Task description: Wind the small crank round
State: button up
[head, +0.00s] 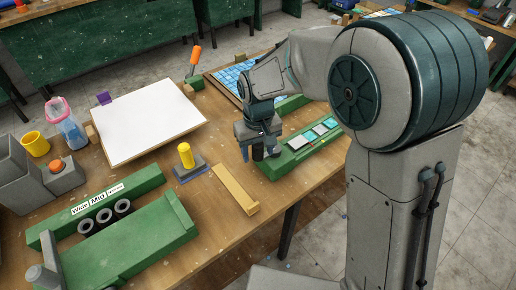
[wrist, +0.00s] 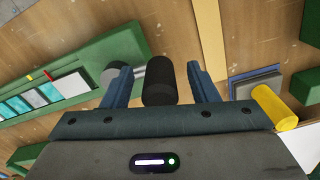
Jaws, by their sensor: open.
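The small crank shows in the wrist view as a black cylindrical knob (wrist: 159,80), with a grey round piece (wrist: 115,70) behind it at the edge of a green fixture (wrist: 105,52). My gripper (wrist: 159,70) is open, with one blue finger on each side of the knob and a visible gap to each. In the head view my gripper (head: 258,151) points down at the left end of the green fixture (head: 275,169), which carries a row of pale and teal tiles (head: 313,134). The knob is mostly hidden there by the fingers.
A yellow knob (head: 185,155) on a grey-blue base and a tan strip (head: 234,190) lie left of my gripper. A white board (head: 145,120), a blue tile panel (head: 229,79) and a large green fixture (head: 130,240) with black rollers stand around. Bare wood lies between them.

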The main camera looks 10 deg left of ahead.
jog(key=c, duration=1)
jog(key=shift+o, duration=0.2)
jog(key=w+d, duration=0.2)
jog(key=d, duration=0.1)
jog(key=w+d, duration=0.2)
jog(key=d, duration=0.1)
jog(key=w+d, duration=0.3)
jog(key=shift+w+d, duration=0.1)
jog(key=shift+d, duration=0.05)
jog(key=shift+w+a+p, duration=0.3)
jog(key=shift+w+a, duration=0.45)
jog(key=shift+w, duration=0.2)
